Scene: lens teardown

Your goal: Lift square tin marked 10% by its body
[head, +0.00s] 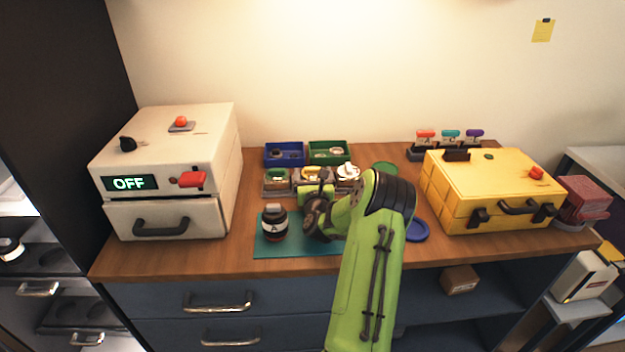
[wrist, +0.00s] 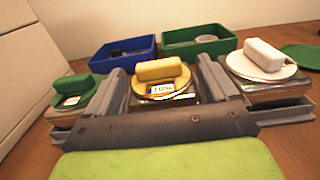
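The square tin marked 10% (wrist: 176,97) has a metal body and a round yellow lid with a block handle and a white label. It stands in the middle of a row of three tins. In the head view its yellow top (head: 312,173) shows just beyond my gripper. My gripper (wrist: 162,82) has its two grey fingers on either side of the tin's body, low and level with it. The fingers look spread, with no clear contact visible. The lower front of the tin is hidden by my gripper's dark palm edge.
A green-topped tin (wrist: 72,92) stands close on the left and a white-topped tin (wrist: 264,72) close on the right. Blue (head: 286,148) and green (head: 328,147) bins sit behind. A dark labelled jar (head: 273,224) stands on the teal mat (head: 290,246).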

